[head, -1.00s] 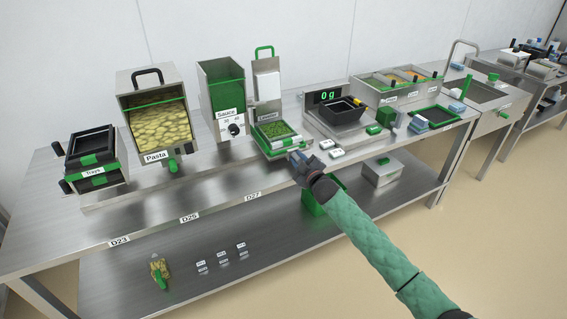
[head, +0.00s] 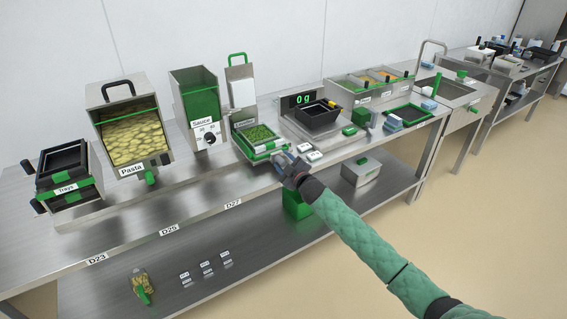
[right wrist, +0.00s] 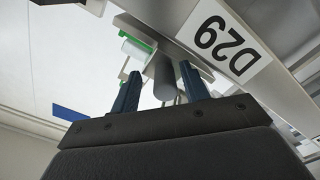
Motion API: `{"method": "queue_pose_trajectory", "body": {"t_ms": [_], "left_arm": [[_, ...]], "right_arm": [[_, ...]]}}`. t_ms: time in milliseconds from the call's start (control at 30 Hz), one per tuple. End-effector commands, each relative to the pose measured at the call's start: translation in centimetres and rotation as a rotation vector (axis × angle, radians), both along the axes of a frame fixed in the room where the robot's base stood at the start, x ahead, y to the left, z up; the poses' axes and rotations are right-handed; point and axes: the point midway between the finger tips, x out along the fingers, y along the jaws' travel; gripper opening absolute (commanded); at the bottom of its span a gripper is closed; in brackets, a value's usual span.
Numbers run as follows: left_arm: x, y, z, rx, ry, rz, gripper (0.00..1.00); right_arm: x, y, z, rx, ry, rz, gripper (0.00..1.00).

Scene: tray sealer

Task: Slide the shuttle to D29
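A green-trimmed carriage (head: 272,152) that looks like the shuttle stands at the bench's front, below the steel unit with a green handle. A tray of green food sits in it. My right gripper (head: 279,158) is at the carriage's front right corner. In the right wrist view my right gripper's (right wrist: 161,72) blue fingers are apart on either side of a grey cylinder (right wrist: 164,82), likely a handle; contact is unclear. The D29 label (right wrist: 224,38) is close to the right of the fingers. It is hidden in the head view. My left gripper is not in view.
Labels D23 (head: 97,260), D25 (head: 168,231) and D27 (head: 233,204) run along the bench's front edge. Two small white blocks (head: 310,152) lie right of the carriage, below the scale with its black tray (head: 318,114). The pasta bin (head: 128,99) and sauce dispenser (head: 196,92) stand left.

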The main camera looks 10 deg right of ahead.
Motion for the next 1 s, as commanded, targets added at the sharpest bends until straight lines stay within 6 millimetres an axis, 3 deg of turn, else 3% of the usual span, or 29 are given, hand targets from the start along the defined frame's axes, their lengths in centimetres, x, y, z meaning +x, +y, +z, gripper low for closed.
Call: {"method": "queue_pose_trajectory", "body": {"t_ms": [267,700,1000], "left_arm": [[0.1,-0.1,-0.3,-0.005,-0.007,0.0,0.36],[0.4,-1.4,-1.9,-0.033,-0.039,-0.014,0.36],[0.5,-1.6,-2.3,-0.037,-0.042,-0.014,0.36]], "right_arm": [[-1.3,-0.3,-0.2,0.001,0.0,0.001,0.45],[-6.8,-2.3,-0.1,0.0,-0.001,-0.001,0.45],[-7.4,-2.5,0.0,0.001,0.0,-0.001,0.45]]}}
